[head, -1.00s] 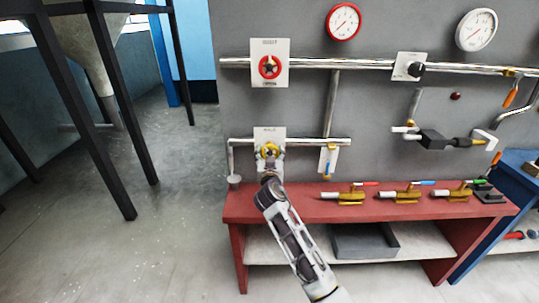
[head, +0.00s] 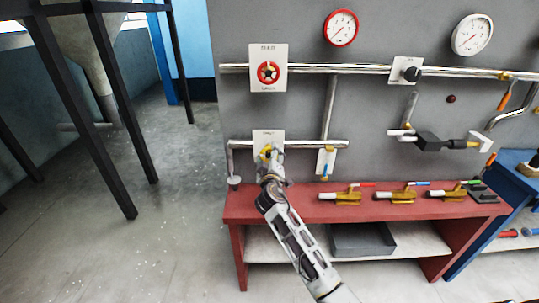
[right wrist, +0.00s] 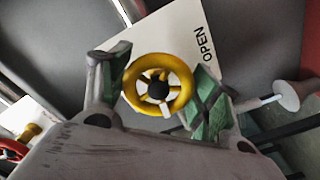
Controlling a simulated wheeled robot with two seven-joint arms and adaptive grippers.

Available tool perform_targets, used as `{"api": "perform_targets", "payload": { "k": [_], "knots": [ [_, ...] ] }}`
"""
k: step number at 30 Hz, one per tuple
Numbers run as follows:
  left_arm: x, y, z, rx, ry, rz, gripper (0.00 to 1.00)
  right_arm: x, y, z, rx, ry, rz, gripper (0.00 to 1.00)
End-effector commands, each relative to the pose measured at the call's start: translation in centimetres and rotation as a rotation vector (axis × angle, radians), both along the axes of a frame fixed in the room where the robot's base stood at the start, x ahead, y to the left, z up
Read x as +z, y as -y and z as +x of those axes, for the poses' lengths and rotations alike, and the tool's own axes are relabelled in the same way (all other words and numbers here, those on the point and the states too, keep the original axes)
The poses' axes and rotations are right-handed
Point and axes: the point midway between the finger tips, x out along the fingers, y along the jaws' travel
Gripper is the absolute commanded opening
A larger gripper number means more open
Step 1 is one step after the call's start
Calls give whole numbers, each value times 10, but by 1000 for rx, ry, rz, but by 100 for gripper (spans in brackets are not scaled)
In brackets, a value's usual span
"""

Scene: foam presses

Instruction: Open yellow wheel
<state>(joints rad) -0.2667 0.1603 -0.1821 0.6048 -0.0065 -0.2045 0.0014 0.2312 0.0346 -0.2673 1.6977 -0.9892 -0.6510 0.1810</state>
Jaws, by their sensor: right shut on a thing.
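The yellow wheel (right wrist: 181,101) is a small round handwheel with spokes and a dark hub, in front of a white plate (right wrist: 183,38) marked OPEN. A pale mark shows on its rim. In the right wrist view it sits between the two green-padded fingers of my right gripper (right wrist: 160,88), which is shut on it. In the head view my right gripper (head: 269,160) covers most of the wheel on the lower pipe, and only a bit of yellow shows. My left gripper is not in view.
A red wheel (head: 268,72) is on the upper pipe (head: 345,65) above. A red bench (head: 300,205) with several brass valves stands below right. A blue-handled valve (head: 326,165) hangs close on the right. Open floor (head: 165,225) lies to the left.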

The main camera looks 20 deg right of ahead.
Motion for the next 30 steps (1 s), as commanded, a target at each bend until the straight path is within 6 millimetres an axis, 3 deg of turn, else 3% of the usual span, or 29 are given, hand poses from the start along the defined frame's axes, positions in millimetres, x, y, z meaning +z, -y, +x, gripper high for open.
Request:
{"api": "perform_targets", "payload": {
  "k": [5,12,24,25,30],
  "knots": [
    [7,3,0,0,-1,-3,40,1,0,0,1,-29,-98,38],
    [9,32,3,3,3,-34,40,1,0,0,1,-47,-161,38],
    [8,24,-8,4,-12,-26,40,0,0,0,1,-49,-169,38],
    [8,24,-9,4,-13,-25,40,0,0,0,1,-49,-169,63],
    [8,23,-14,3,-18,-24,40,0,0,0,1,-48,-168,84]
  ]
}}
